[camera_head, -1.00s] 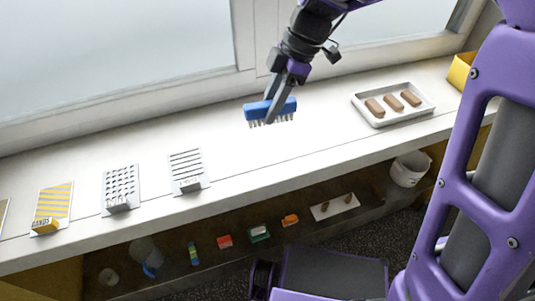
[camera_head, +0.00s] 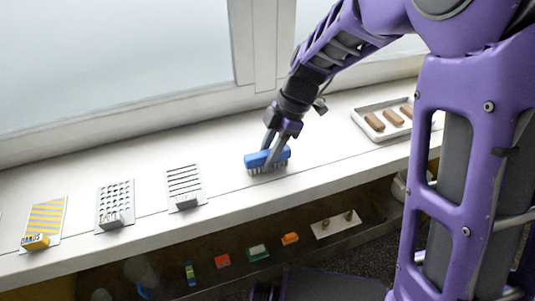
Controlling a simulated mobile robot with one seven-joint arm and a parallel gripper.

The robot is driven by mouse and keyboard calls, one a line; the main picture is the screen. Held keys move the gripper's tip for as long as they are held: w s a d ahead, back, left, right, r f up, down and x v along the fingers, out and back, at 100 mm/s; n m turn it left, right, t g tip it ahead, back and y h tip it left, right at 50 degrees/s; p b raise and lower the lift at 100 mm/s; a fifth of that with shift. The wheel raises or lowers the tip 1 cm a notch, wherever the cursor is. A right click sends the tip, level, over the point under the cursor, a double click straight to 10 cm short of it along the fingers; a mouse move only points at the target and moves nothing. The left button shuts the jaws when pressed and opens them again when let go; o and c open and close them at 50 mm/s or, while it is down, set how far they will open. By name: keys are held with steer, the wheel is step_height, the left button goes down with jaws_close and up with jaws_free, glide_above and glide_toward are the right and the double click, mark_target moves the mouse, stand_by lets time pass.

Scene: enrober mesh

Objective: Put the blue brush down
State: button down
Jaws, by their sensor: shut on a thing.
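The blue brush (camera_head: 256,160) has a blue back and pale bristles that point down. My gripper (camera_head: 270,157) is shut on the brush, with its fingers reaching down over the blue back. The brush is at the white sill (camera_head: 230,145), right of the grey slotted plate. Its bristles are at or very close to the sill surface; I cannot tell whether they touch. Part of the blue back is hidden behind a finger.
A grey slotted plate (camera_head: 184,183), a plate with holes (camera_head: 115,203) and a yellow-striped card (camera_head: 46,216) lie to the left. A white tray (camera_head: 372,135) with brown bars stands to the right. A lower shelf holds small coloured items. Sill between plate and brush is clear.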

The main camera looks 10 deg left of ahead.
steer(key=shift+f, duration=0.1)
steer(key=c, duration=0.5)
jaws_free()
steer(key=shift+c, duration=0.2)
steer(key=p+v, duration=0.1)
steer(key=v, duration=1.1)
steer(key=shift+p, duration=0.4)
steer(key=shift+a, duration=0.1)
